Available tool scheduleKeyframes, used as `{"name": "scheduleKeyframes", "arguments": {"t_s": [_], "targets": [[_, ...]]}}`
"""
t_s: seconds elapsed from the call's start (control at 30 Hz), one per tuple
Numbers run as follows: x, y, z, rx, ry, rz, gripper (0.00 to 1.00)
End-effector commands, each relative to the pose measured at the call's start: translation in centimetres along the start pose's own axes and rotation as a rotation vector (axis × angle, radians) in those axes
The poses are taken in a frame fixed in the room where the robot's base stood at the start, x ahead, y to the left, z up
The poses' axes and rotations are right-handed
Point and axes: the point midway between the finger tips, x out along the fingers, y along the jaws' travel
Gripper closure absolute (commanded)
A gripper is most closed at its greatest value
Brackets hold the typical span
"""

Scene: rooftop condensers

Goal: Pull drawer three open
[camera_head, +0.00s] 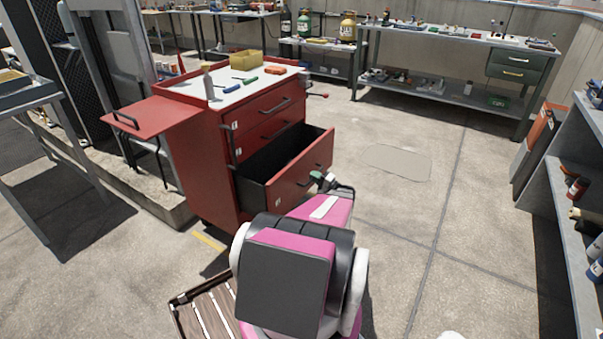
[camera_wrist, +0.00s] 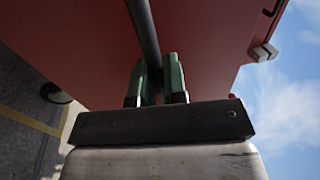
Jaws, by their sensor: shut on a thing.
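A red tool cabinet (camera_head: 208,165) stands left of centre in the head view. Its third drawer from the top (camera_head: 297,172) stands well out from the body, and its dark inside shows. The two drawers above it, the top one (camera_head: 262,108) and the second one (camera_head: 268,136), look closed. My gripper (camera_head: 320,180) is at the front of the pulled-out drawer. In the wrist view its two green fingers (camera_wrist: 158,82) are shut on the dark bar handle (camera_wrist: 145,35), one finger on each side. The red drawer front (camera_wrist: 80,45) fills much of that view.
Small tools and a yellow bin (camera_head: 246,59) lie on the cabinet top. A red side shelf (camera_head: 140,117) sticks out at its left. A slatted wooden piece (camera_head: 205,310) lies near my base. Grey shelving (camera_head: 565,190) stands right. Concrete floor between is clear.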

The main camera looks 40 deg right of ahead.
Motion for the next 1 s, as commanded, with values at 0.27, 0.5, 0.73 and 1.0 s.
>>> {"name": "scheduleKeyframes", "arguments": {"t_s": [0.27, 0.5, 0.73, 1.0], "targets": [[-4.6, -0.9, 0.0, 0.001, 0.001, 0.002, 1.0], [-6.1, -1.2, -0.1, 0.001, 0.001, 0.001, 1.0], [-6.3, -1.2, -0.1, 0.001, 0.0, 0.001, 1.0], [-6.3, -1.2, -0.1, 0.0, 0.0, 0.001, 0.64]]}}
